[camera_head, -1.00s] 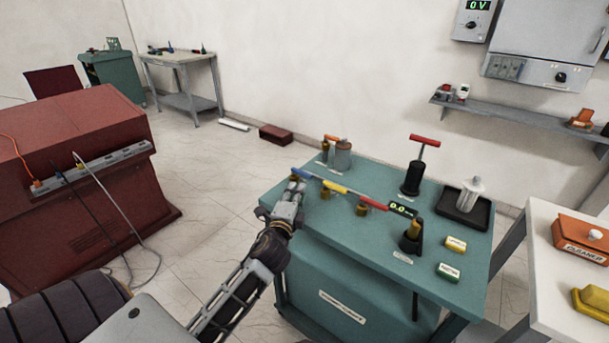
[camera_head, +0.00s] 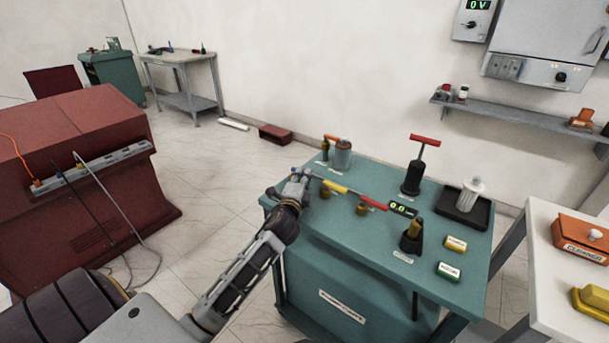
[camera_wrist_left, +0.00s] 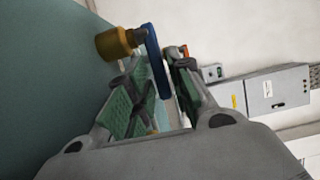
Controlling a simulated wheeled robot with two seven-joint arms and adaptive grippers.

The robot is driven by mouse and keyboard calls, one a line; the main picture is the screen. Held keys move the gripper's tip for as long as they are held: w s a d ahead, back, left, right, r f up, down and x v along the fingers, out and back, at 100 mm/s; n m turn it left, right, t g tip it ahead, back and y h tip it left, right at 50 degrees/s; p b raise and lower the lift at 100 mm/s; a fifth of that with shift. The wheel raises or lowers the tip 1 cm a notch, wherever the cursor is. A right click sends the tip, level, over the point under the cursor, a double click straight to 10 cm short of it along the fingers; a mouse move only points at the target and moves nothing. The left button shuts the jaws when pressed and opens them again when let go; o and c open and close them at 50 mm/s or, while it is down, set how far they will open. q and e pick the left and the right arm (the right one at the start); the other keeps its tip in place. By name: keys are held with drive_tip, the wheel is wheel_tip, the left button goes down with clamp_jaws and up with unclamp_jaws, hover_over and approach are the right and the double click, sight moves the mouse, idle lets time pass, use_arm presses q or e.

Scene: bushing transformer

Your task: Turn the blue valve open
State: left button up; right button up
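The blue valve shows in the left wrist view as a flat blue handle (camera_wrist_left: 156,62) on a brass body (camera_wrist_left: 115,43). In the head view it is mostly hidden by my left gripper (camera_head: 298,182), at the left end of the row of valves on the teal table (camera_head: 385,245). In the left wrist view my left gripper (camera_wrist_left: 160,92) has its green-padded fingers apart, with the blue handle between them. A gap shows between the pads; whether either finger touches the handle I cannot tell. My right gripper is in neither view.
The yellow handle (camera_head: 335,187) and red handle (camera_head: 374,202) sit just right of the blue valve. A grey canister (camera_head: 343,155), a black pump with a red T-handle (camera_head: 412,178) and a black tray (camera_head: 464,216) stand on the table.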

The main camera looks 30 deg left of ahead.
use_arm(q)
drive_tip(key=shift+x, duration=1.15)
drive_tip(key=shift+c, duration=0.3)
clamp_jaws()
